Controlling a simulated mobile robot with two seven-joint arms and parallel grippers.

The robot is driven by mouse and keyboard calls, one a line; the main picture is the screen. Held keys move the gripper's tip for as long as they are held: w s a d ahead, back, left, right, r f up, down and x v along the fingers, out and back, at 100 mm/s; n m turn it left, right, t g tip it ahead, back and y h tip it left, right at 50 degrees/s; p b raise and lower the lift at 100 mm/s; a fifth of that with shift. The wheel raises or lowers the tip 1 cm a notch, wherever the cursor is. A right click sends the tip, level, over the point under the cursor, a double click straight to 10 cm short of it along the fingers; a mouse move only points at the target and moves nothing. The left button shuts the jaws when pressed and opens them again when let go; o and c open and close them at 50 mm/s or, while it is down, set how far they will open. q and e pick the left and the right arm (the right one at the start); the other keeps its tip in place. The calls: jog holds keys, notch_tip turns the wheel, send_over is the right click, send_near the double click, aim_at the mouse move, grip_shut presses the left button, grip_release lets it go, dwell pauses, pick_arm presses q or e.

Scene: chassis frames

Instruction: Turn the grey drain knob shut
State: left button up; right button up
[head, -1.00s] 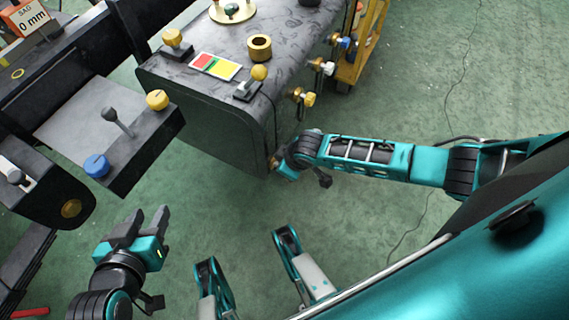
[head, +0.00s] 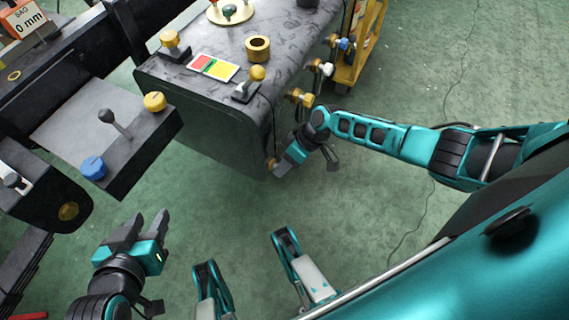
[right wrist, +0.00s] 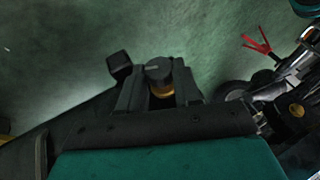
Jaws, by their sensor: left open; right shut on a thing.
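The grey drain knob (right wrist: 159,71) shows in the right wrist view, with a brass fitting (right wrist: 162,92) next to it. The knob has a pale line on its face and sits between the two fingers of my right gripper (right wrist: 157,84), which is shut on it. In the head view my right gripper (head: 279,167) is at the lower corner of the dark tank, by a small brass part (head: 271,163); the knob itself is mostly hidden there. My left gripper (head: 148,226) is open and empty above the floor at lower left.
The dark tank (head: 205,118) carries yellow knobs, a brass ring (head: 257,48) and a red, yellow and green card (head: 214,67). Brass valves with yellow (head: 305,99), white and blue handles line its right side. A control panel (head: 75,120) stands at left. Green floor is open between.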

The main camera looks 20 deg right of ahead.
jog(key=shift+d+f+g+y, duration=0.1)
jog(key=shift+g+y, duration=0.3)
jog(key=shift+y, duration=0.1)
pick_arm(q)
jog(key=shift+r, duration=0.1)
pick_arm(e)
jog(key=o, duration=1)
pick_arm(q)
jog(key=shift+w, duration=0.1)
pick_arm(e)
jog(key=shift+o, duration=0.2)
pick_arm(q)
jog(key=r+p, duration=0.1)
jog(key=p, duration=0.1)
jog(key=a+r+p, duration=0.1)
jog(key=p, duration=0.1)
jog(key=shift+s+a+y+p, duration=0.25)
jog(key=shift+s+y+p, duration=0.05)
jog(key=shift+s+p, duration=0.1)
pick_arm(e)
jog(key=v, duration=1.3)
jog(key=shift+s, duration=0.1)
